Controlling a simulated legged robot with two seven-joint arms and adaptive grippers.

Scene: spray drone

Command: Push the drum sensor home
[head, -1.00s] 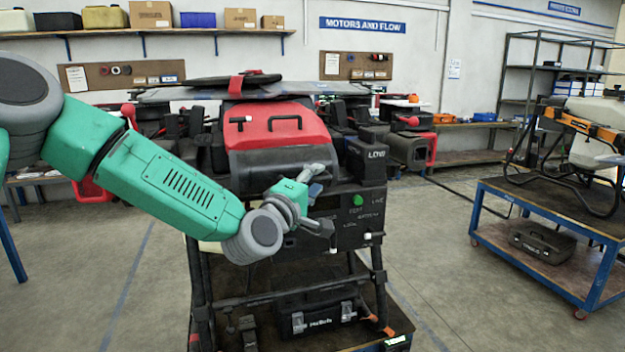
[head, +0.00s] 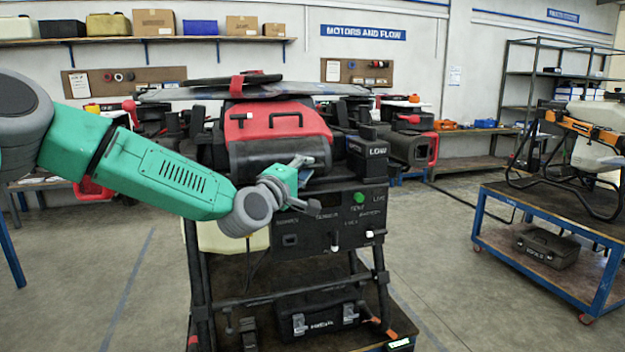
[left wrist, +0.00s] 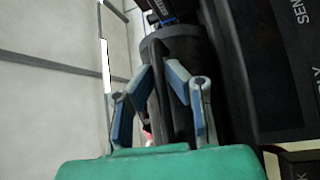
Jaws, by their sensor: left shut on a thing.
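The spray drone's red hood (head: 275,122) and dark front drum (head: 280,155) face me above a black labelled panel (head: 350,215). My left gripper (head: 300,172) is in front of the drum's lower right part, just above the panel. In the left wrist view, its blue-padded fingers (left wrist: 160,95) close on a narrow dark part (left wrist: 158,70) in front of a dark rounded body. I cannot tell whether this part is the drum sensor, or how far it is seated. The panel stands close on the right in that view. My right gripper is not in view.
The drone's frame stands on a cart (head: 365,325) with a black case (head: 318,318) underneath. A blue-framed trolley (head: 500,240) stands at the right with open floor between. Shelves and a workbench line the back wall.

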